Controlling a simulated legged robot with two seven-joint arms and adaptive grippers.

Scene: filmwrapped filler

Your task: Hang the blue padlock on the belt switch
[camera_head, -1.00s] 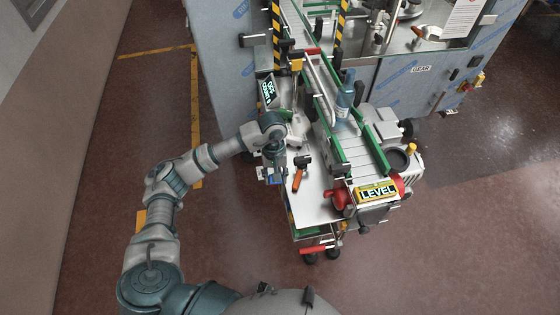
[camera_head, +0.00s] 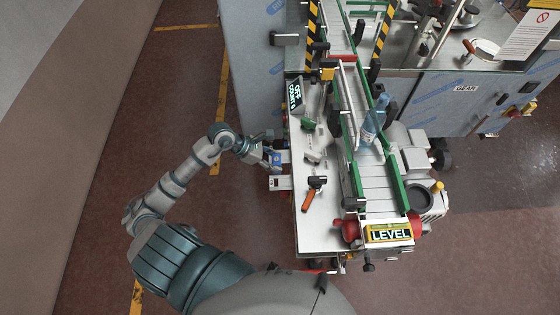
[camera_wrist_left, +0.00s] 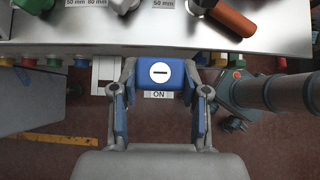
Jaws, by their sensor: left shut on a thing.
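The blue padlock (camera_head: 275,159) is in my left gripper (camera_head: 270,158), just off the left edge of the white worktop. In the left wrist view the padlock's blue body (camera_wrist_left: 160,74), with a white disc and dark slot, sits between the two fingers (camera_wrist_left: 160,88). Its shackle is not visible. Pale switch plates (camera_head: 280,183) stick out from the bench's left side, beside and below the gripper. An "ON" label (camera_wrist_left: 158,95) shows just below the padlock in the wrist view. I cannot tell whether the padlock touches the switch. My right gripper is not in view.
On the white worktop (camera_head: 308,228) lie an orange-handled tool (camera_head: 313,194) and a green-ended part (camera_head: 308,125). A blue bottle (camera_head: 373,122) stands on the conveyor (camera_head: 378,180). Coloured knobs (camera_wrist_left: 54,62) line the bench front. Floor to the left is clear.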

